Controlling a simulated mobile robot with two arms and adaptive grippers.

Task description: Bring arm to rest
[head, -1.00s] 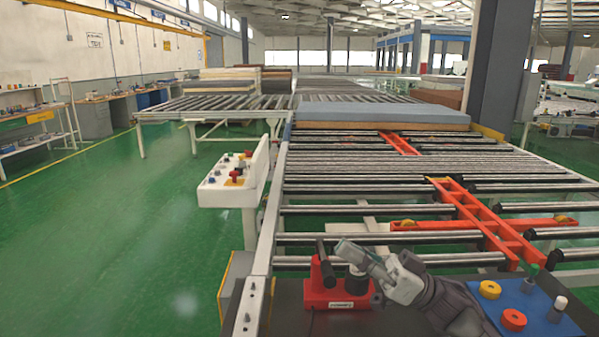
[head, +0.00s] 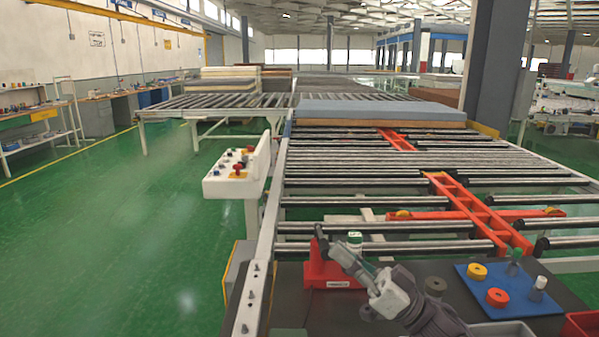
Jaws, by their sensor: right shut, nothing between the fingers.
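My right gripper (head: 346,256) reaches in from the bottom and points up and to the left. It is shut with nothing between its fingers. Its tips overlap the right side of a red device with a black lever (head: 319,270) on the dark worktop (head: 291,306); I cannot tell whether they touch it. My left gripper is not in view.
A blue mat (head: 520,306) at right carries a yellow ring (head: 477,271), an orange ring (head: 497,297) and green-topped and white-topped pegs. Red bins (head: 588,327) sit at the lower right corner. Beyond are a roller conveyor (head: 360,228), a blue-grey mattress (head: 380,111) and a control box (head: 238,176).

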